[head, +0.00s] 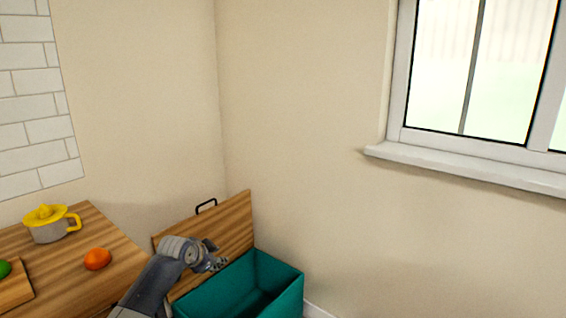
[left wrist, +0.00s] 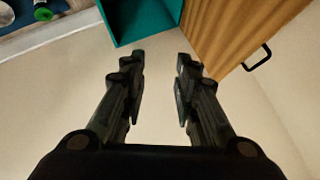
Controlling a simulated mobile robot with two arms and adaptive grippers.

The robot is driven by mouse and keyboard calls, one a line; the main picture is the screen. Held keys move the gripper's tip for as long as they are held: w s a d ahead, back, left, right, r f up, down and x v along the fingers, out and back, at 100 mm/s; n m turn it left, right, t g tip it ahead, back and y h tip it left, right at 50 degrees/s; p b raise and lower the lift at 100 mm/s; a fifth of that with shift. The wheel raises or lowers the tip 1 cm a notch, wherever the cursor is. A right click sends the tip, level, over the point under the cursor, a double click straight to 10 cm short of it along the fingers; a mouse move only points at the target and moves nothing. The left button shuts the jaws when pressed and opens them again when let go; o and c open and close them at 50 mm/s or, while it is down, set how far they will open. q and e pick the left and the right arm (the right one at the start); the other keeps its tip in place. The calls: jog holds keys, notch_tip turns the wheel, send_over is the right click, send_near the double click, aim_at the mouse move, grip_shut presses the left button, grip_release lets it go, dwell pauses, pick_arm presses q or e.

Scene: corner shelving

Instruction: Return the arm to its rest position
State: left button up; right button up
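My left arm comes in from the bottom left in the head view. Its gripper (head: 214,262) is in front of the raised wooden lid (head: 232,222), above the left side of the teal box (head: 284,284). In the left wrist view the two fingers of my left gripper (left wrist: 158,72) stand apart with only plain wall-coloured surface between them. The teal box (left wrist: 150,22) and the wooden lid (left wrist: 232,32) lie beyond the fingertips, apart from them. My right gripper is in neither view.
A wooden counter (head: 104,228) at the left holds a yellow-topped juicer (head: 48,226), an orange (head: 97,259) and a cutting board (head: 14,290) with a green item. The lid has a black handle (head: 206,204). A window sill (head: 460,168) juts out at right.

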pick_arm(q)
jog(key=s+d+f+n+g, duration=0.2)
jog(key=s+f, duration=0.9)
jog(key=f, duration=0.1)
jog(key=s+d+f+n+g, duration=0.1)
jog(key=s+d+f+g, duration=0.1)
jog(key=s+f, duration=1)
jog(key=s+a+f+n+g+p, duration=0.1)
jog(key=s+f+p, duration=0.3)
jog(key=s, duration=1.2)
jog(key=s+a+f+n+g+y+p, duration=0.1)
jog(key=s+p, duration=0.7)
jog(key=s, duration=0.8)
jog(key=s+a+f+n+g+y+p, duration=0.1)
jog(key=s+a+f+p, duration=0.4)
jog(key=s, duration=1.2)
notch_tip(320, 180, down, 3)
jog(key=shift+f+n+g+p, duration=0.1)
jog(key=shift+n+g+p, duration=0.3)
jog(key=shift+n+g, duration=0.3)
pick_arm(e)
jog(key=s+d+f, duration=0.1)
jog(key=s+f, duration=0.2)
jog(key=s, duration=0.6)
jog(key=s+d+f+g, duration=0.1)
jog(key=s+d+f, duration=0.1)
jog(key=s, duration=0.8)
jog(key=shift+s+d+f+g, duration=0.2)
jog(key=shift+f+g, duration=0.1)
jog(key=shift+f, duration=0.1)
